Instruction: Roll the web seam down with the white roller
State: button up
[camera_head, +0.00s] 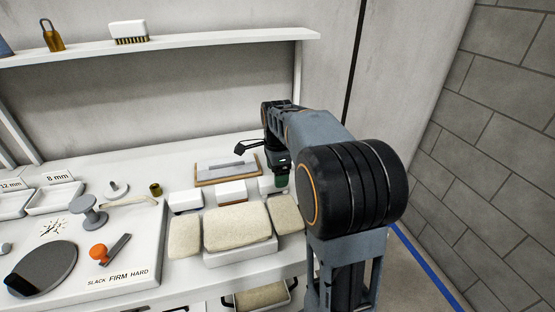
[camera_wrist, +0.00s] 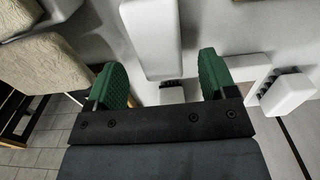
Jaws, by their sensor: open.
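My gripper (camera_head: 281,178) is low over the right part of the white bench, partly hidden by my arm in the head view. In the wrist view its two green fingers (camera_wrist: 163,80) are spread apart. A long white block (camera_wrist: 150,38) lies ahead of the fingers and between them, with a smaller white piece below it; I see no contact. White blocks (camera_head: 231,191) stand in a row behind beige pads (camera_head: 237,226) in the head view. I cannot tell which white piece is the roller, and no web seam is clearly visible.
A wood-edged board with a grey plate (camera_head: 228,164) lies behind the blocks. A panel (camera_head: 150,262) at left carries a grey spool (camera_head: 88,210), a dark disc (camera_head: 43,268) and an orange-knobbed lever (camera_head: 98,252). A shelf (camera_head: 190,42) runs above. A brick wall is at right.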

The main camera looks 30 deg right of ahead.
jog(key=shift+f, duration=2.55)
jog(key=c, duration=1)
jog(key=o, duration=0.6)
jog(key=shift+o, duration=0.2)
jog(key=shift+r, duration=0.15)
jog(key=shift+r+p, duration=0.55)
jog(key=shift+r, duration=0.15)
jog(key=c, duration=0.7)
